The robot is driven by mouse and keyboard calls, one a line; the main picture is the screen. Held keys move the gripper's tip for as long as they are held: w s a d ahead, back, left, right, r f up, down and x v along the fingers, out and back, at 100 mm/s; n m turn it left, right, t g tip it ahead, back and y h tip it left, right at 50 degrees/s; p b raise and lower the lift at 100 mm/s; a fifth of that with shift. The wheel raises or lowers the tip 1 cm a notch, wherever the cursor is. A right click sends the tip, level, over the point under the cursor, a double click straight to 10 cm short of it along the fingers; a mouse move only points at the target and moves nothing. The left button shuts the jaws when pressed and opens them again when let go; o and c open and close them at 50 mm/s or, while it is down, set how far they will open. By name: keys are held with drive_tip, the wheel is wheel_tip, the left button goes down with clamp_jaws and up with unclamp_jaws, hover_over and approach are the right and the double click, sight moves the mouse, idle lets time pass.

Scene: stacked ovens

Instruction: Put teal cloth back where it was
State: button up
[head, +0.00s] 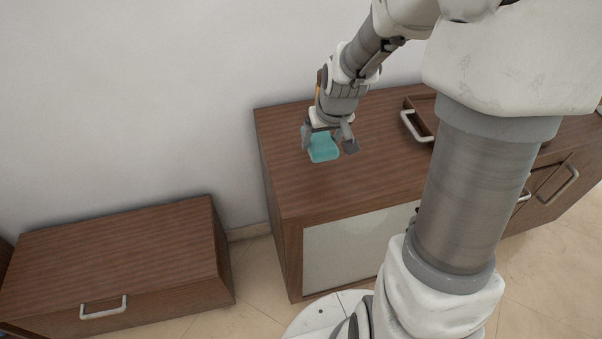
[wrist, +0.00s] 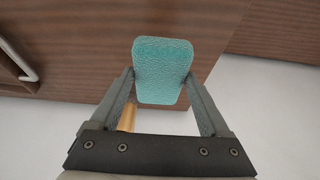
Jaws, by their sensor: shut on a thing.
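The teal cloth (head: 322,147) is a small rounded block shape with a rough surface. My gripper (head: 327,142) is shut on it above the left part of the wooden cabinet top (head: 350,187). In the wrist view the teal cloth (wrist: 162,70) sits between the two fingers of my gripper (wrist: 160,88), which touch its sides. I cannot tell whether the cloth touches the cabinet top or hangs a little above it.
A wooden tray or open drawer with a white handle (head: 416,128) is on the right of the cabinet top. A lower wooden cabinet (head: 120,250) with a handle stands at the left. The wall (head: 150,90) is close behind.

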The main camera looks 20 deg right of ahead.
drive_tip(key=a+f, duration=0.1)
drive_tip(key=s+a+f+b, duration=0.1)
drive_tip(key=a, duration=0.1)
drive_tip(key=a+f, duration=0.1)
drive_tip(key=a, duration=0.1)
drive_tip(key=shift+s+a+f+b, duration=0.15)
drive_tip(key=shift+s+f+b, duration=0.15)
drive_tip(key=shift+s+b, duration=0.05)
drive_tip(key=shift+f+b, duration=0.65)
drive_tip(key=shift+f, duration=1.25)
drive_tip(key=shift+f, duration=0.2)
drive_tip(key=o, duration=1.2)
drive_tip(key=shift+c, duration=0.2)
drive_tip(key=shift+r, duration=0.15)
